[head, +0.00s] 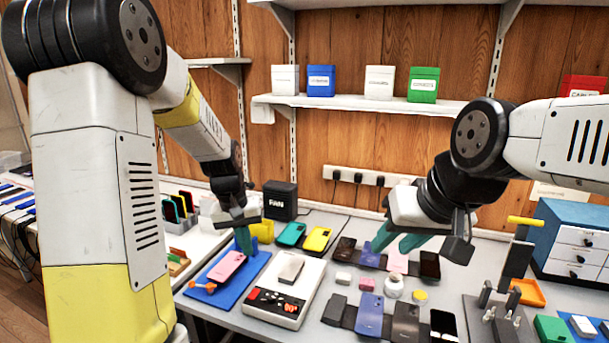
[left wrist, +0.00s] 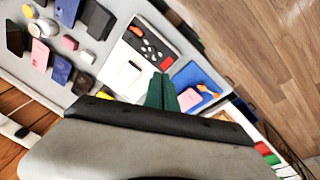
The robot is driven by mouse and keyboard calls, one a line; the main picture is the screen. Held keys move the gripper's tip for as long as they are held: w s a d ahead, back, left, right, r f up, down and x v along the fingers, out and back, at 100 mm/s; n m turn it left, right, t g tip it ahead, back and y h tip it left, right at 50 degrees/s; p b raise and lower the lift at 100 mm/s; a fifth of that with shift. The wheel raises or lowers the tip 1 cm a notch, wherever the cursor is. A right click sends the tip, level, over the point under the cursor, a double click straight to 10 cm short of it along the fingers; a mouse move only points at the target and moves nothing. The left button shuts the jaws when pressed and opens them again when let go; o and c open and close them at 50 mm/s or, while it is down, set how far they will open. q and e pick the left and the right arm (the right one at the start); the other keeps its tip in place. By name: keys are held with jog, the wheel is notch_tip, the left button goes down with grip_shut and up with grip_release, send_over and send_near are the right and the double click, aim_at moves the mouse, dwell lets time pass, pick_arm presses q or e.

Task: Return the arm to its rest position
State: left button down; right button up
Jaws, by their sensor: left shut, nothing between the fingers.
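My left gripper (head: 244,240) has green fingers, pressed together and empty. It hangs above the far part of the blue mat (head: 256,262), near a pink phone (head: 227,266) lying on that mat. The left wrist view also shows the closed left fingers (left wrist: 162,92), with the pink phone (left wrist: 189,98) beside them. My left arm comes in from the left and bends down toward the bench. My right gripper (head: 398,240) is over the back of the bench, its green fingers spread apart with nothing seen between them.
A white device with red and dark buttons (head: 267,309) stands right of the mat. Several phones, such as a blue-purple one (head: 369,314), cover the bench's middle. A black FAN box (head: 280,201) and a blue drawer unit (head: 572,240) stand behind. A shelf (head: 350,103) runs above.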

pick_arm(q)
jog(key=s+r+m+t, duration=0.1)
jog(key=s+r+t, duration=0.1)
jog(key=s+r, duration=0.5)
jog(key=s+d+r+m+t+h, duration=0.1)
jog(key=s+r+t, duration=0.1)
jog(key=s+r, duration=0.6)
jog(key=s, duration=0.5)
jog(key=shift+r+t, duration=0.2)
jog(key=shift+t, duration=0.1)
jog(key=w+f+n+g+y, duration=0.1)
jog(key=w+f+n+g, duration=0.2)
jog(key=w+f+n, duration=0.4)
jog(key=w+a+f+n+g+y, duration=0.1)
jog(key=w+f+n+g, duration=0.2)
jog(key=w+f+n, duration=0.4)
jog(key=w+f, duration=0.5)
jog(key=w, duration=0.7)
jog(key=shift+w+a+f, duration=0.15)
jog(key=shift+w+f, duration=0.05)
jog(key=shift+f, duration=0.2)
jog(key=shift+f, duration=0.1)
